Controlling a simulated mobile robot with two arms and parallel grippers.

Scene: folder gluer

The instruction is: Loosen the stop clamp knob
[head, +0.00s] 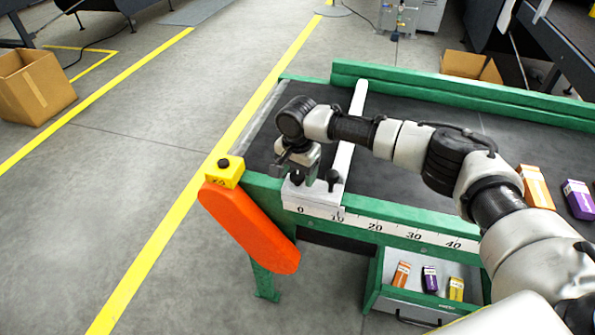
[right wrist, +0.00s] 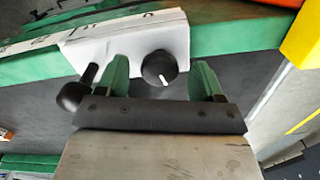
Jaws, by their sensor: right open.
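The white stop clamp block (head: 313,197) sits on the green rail beside the ruler, with a white stop bar (head: 346,140) running back from it across the belt. It carries two black knobs. One knob (right wrist: 158,68) with a white mark shows between the fingers of my right gripper (right wrist: 161,80) in the right wrist view. The other knob (head: 333,176) is to the right of the gripper and shows at the left in the right wrist view (right wrist: 74,95). My right gripper (head: 299,167) is open, pointing down at the block; finger contact cannot be told. My left gripper is out of view.
A yellow button box (head: 224,171) and an orange guard (head: 248,228) are just left of the clamp. A drawer (head: 410,304) with small cartons is below the rail. More cartons lie on the dark belt (head: 420,185) at right. A cardboard box (head: 35,86) stands on the floor.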

